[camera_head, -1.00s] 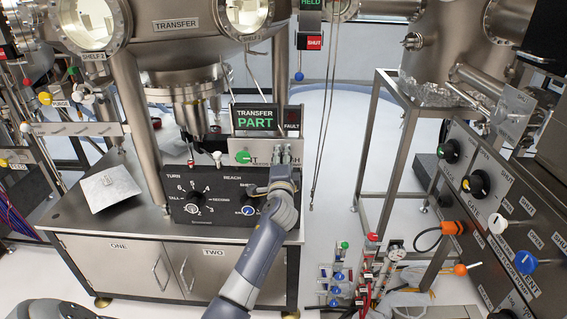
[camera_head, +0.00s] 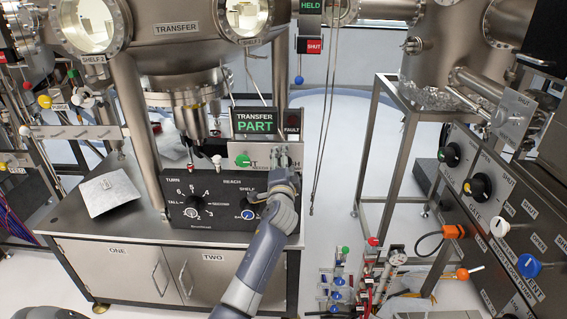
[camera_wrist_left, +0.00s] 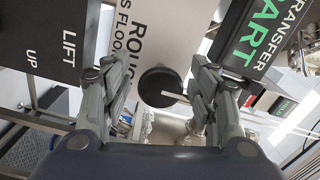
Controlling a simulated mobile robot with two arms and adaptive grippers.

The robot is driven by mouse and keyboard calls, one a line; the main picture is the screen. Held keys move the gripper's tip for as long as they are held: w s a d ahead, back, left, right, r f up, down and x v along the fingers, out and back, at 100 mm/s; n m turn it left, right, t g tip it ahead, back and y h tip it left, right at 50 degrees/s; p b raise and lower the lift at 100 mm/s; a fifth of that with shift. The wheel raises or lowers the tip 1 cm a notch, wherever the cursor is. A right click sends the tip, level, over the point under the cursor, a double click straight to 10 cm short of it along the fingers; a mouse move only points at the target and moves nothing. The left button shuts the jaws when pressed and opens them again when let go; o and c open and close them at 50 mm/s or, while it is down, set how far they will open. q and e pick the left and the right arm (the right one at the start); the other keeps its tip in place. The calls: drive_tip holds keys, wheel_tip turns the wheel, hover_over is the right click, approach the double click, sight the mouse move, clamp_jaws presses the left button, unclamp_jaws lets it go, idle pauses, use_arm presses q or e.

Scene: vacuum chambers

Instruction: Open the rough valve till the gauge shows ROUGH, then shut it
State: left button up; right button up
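The gauge display (camera_head: 255,121) reads TRANSFER PART in green, and part of it shows in the left wrist view (camera_wrist_left: 262,35). Below it is a light panel (camera_head: 240,148) with a green knob (camera_head: 243,160). In the left wrist view, a round black knob (camera_wrist_left: 158,87) with a pale pointer sits beside the label ROUGH (camera_wrist_left: 140,45). My left gripper (camera_head: 284,158) is at the right end of this panel. In the left wrist view its fingers (camera_wrist_left: 160,82) are apart, with the knob showing in the gap. Contact is not clear. My right gripper is not in view.
A black dial panel (camera_head: 205,190) stands below on the metal bench (camera_head: 90,225). A FAULT box (camera_head: 292,121) is beside the display. Chains (camera_head: 326,120) hang to the right.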

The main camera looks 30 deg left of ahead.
use_arm(q)
drive_tip(key=v, duration=1.2)
drive_tip(key=shift+f, duration=0.15)
idle(0.4)
